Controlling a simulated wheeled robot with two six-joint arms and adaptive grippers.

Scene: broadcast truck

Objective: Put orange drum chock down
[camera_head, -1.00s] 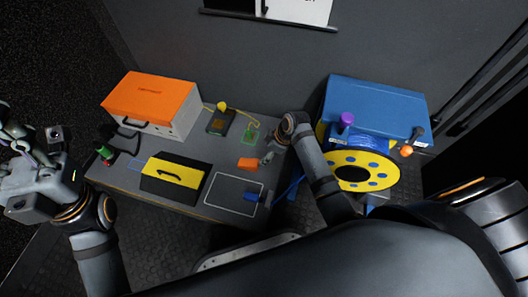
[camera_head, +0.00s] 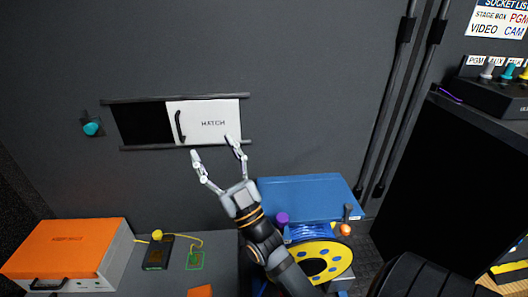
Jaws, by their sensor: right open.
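The orange drum chock (camera_head: 200,291) lies on the grey bench (camera_head: 172,281), partly cut off by the bottom edge of the head view. My right gripper (camera_head: 214,148) is raised well above and behind it, in front of the white hatch panel (camera_head: 203,122). Its two fingers are spread wide and nothing is between them. The fingertips overlap the panel's lower edge in the picture; I cannot tell whether they touch it. My left gripper is out of view.
An orange-topped case (camera_head: 66,252) stands at the bench's left. A dark box with a yellow knob (camera_head: 156,236) and a green-outlined spot (camera_head: 195,261) lie between. The blue case (camera_head: 310,197) and yellow cable drum (camera_head: 323,262) are right. A teal knob (camera_head: 91,127) is on the wall.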

